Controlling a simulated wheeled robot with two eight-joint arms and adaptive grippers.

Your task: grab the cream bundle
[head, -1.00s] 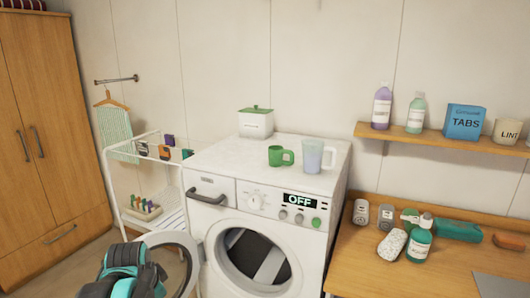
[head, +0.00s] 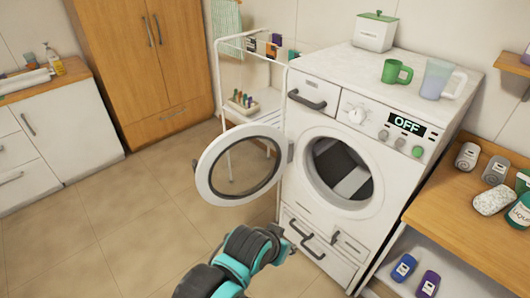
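No bundle that is plainly cream shows. The nearest match is a pale speckled, rounded bundle (head: 492,200) on the wooden counter at the right. Grey and dark shapes, perhaps cloth, lie inside the washer drum (head: 342,172), whose round door (head: 202,172) stands open to the left. My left arm, teal and black, comes up from the bottom middle. Its gripper (head: 285,248) is low in front of the washer, below the drum opening and apart from the speckled bundle. Its fingers are too small and dark to read. My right gripper is out of view.
A green mug (head: 396,72), a clear jug (head: 437,80) and a white lidded box (head: 375,32) stand on the washer (head: 330,60). A white drying rack (head: 222,100) stands behind the open door. The tiled floor (head: 110,235) at the left is clear.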

